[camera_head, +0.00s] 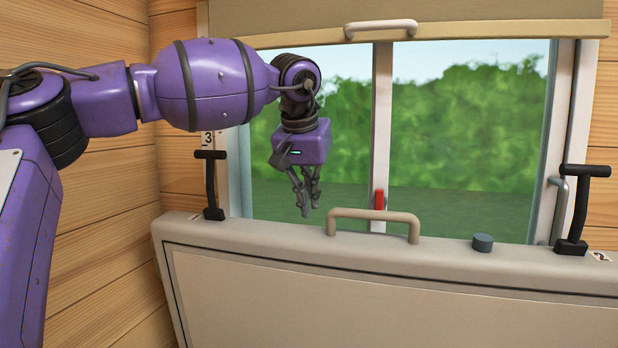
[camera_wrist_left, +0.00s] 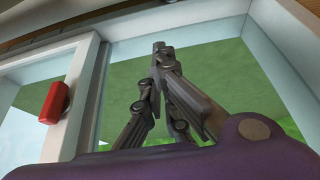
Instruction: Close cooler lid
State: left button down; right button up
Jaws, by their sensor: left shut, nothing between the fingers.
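A wide beige panel (camera_head: 400,300) fills the lower part of the head view, with a darker seam around its inset face. It looks like the cooler lid standing raised, but the cooler body is not visible. A tan handle (camera_head: 374,214) rises from its top edge. My left gripper (camera_head: 308,212) points down just left of the handle, apart from it, in front of the window. Its fingers are together and hold nothing; they also show in the left wrist view (camera_wrist_left: 160,48). My right gripper is not in view.
A sliding window (camera_head: 470,140) with a red latch (camera_head: 379,199) stands behind the panel. Black T-shaped levers stand at left (camera_head: 210,185) and right (camera_head: 578,205), and a grey knob (camera_head: 483,242) sits on the top edge. A wooden wall (camera_head: 110,220) is close on the left.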

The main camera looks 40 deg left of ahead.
pick_arm(q)
jog(key=s+d, duration=0.1)
jog(key=s+d+p, duration=0.1)
jog(key=s, duration=0.1)
jog(key=shift+s, duration=0.2)
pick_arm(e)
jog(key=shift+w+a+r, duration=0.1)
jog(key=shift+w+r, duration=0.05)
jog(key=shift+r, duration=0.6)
